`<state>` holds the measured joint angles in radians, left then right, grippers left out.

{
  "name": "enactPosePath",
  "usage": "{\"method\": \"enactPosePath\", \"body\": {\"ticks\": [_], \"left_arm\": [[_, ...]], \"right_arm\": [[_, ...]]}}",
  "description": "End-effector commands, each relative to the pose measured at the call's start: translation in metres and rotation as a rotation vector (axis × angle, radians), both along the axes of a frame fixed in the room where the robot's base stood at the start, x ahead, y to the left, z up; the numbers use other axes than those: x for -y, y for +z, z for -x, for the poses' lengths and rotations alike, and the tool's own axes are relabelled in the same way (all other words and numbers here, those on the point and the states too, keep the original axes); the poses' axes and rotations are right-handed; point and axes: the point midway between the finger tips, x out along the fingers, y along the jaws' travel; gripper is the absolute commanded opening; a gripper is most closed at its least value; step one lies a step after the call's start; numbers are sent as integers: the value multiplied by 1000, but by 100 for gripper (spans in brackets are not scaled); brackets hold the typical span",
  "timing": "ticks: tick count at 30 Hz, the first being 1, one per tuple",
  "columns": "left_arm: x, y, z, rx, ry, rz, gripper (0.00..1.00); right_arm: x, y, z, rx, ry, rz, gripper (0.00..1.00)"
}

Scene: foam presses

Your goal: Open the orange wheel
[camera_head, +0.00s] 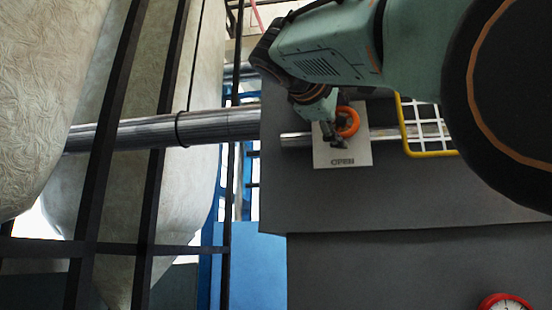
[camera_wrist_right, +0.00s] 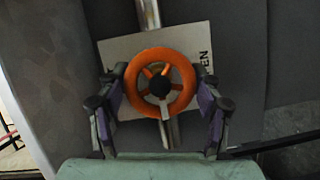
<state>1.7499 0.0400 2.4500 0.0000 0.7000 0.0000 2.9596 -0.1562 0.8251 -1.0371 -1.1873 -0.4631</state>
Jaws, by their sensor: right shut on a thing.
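The orange wheel (camera_wrist_right: 184,68) is a small spoked ring with a dark hub. It is mounted in front of a pale plate (camera_wrist_right: 125,46) on the grey panel. In the head view the wheel (camera_head: 347,122) is partly hidden by my right gripper (camera_head: 338,135), and the plate (camera_head: 343,160) reads OPEN along its lower edge. In the right wrist view my right gripper (camera_wrist_right: 162,100) has one finger on each side of the wheel, shut on its rim. My left gripper is not in view.
A yellow-edged white grid (camera_head: 430,125) is right of the plate. A red-rimmed gauge (camera_head: 505,302) sits at the lower right.

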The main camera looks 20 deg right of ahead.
Motion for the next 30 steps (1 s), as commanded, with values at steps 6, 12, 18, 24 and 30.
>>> {"method": "enactPosePath", "body": {"ticks": [6,12,18,24,30], "left_arm": [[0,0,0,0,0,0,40],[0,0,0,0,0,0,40],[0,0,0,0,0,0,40],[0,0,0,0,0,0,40],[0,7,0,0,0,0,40]], "right_arm": [[1,1,0,1,0,-1,75],[0,1,0,2,1,0,89],[0,1,0,2,1,0,89],[0,1,0,3,1,-1,89],[0,3,0,51,0,-81,89]]}}
